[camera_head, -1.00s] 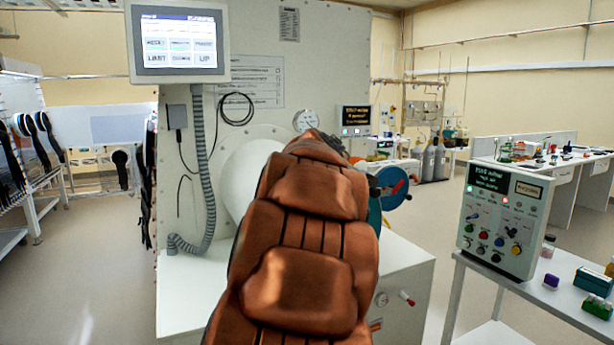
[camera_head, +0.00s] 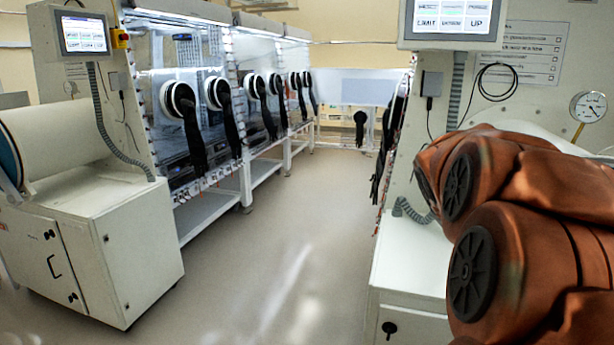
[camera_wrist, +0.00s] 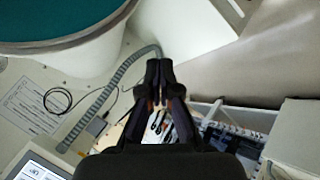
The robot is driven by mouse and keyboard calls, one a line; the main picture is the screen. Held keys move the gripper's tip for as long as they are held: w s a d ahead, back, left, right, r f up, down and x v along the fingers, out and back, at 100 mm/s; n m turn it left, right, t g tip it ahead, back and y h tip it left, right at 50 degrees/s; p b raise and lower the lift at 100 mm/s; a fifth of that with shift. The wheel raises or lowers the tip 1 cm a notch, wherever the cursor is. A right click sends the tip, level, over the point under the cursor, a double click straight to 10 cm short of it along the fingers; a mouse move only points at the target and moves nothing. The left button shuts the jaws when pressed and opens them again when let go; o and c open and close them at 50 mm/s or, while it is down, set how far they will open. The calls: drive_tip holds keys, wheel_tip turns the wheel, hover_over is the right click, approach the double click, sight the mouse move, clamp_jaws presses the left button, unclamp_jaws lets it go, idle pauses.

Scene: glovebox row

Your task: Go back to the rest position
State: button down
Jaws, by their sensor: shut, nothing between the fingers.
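My gripper (camera_wrist: 159,80) shows in the wrist view with its two dark fingers together and nothing between them. It hangs in free air, with the grey ribbed hose (camera_wrist: 118,78) and a white panel behind it. In the head view my orange-brown arm fills the right side, and my gripper is out of sight there. The arm covers part of the white antechamber cabinet (camera_head: 402,272) at the right.
A row of gloveboxes with black gloves (camera_head: 190,125) runs along the left. A white cabinet (camera_head: 120,245) with a screen (camera_head: 85,34) stands at the near left. The aisle floor (camera_head: 290,230) is clear. A gauge (camera_head: 588,106) is at the right.

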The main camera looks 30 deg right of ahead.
drive_tip(key=w+a+f+n+y, duration=0.1)
drive_tip(key=a+f+y, duration=0.35)
drive_tip(key=a, duration=0.85)
drive_tip(key=w+a+f+n+y, duration=0.1)
drive_tip(key=a+f, duration=0.6)
drive_tip(key=a, duration=0.5)
drive_tip(key=s+a+f+g+y, duration=0.1)
drive_tip(key=s+a+f+g, duration=0.1)
drive_tip(key=s+a, duration=0.4)
drive_tip(key=s+a+f+n+g+y, duration=0.1)
drive_tip(key=s+a+f, duration=0.3)
drive_tip(key=a, duration=0.8)
drive_tip(key=s+g+y, duration=0.1)
drive_tip(key=s, duration=0.1)
drive_tip(key=shift+s+a+f+g, duration=0.15)
drive_tip(key=shift+s+f+g, duration=0.15)
drive_tip(key=shift+s+f, duration=0.05)
